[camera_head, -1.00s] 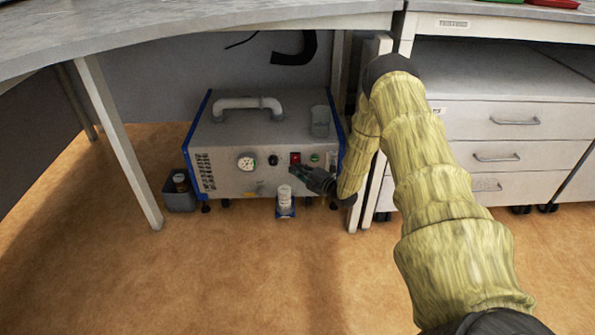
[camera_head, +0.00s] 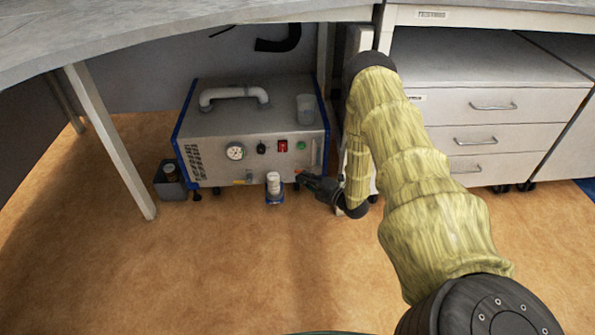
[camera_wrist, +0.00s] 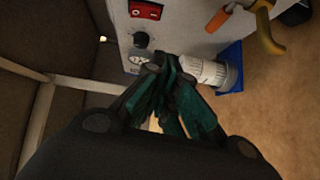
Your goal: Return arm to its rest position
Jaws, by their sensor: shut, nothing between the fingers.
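My gripper (camera_head: 303,177) is low in front of the grey pump box with blue edges (camera_head: 250,150), near the box's lower right front. It is shut and empty. In the wrist view my gripper (camera_wrist: 160,85) shows its dark green fingers together, with the box front (camera_wrist: 185,30) beyond them. My arm, in a yellow ribbed cover, reaches down from the right side of the head view. The box front carries a gauge (camera_head: 235,151), a black knob (camera_head: 261,147), a red switch (camera_head: 283,146) and a green button (camera_head: 301,146).
A table (camera_head: 150,25) hangs over the box, with a leg (camera_head: 113,145) at left. Drawers (camera_head: 475,140) stand at right. The front floor is clear.

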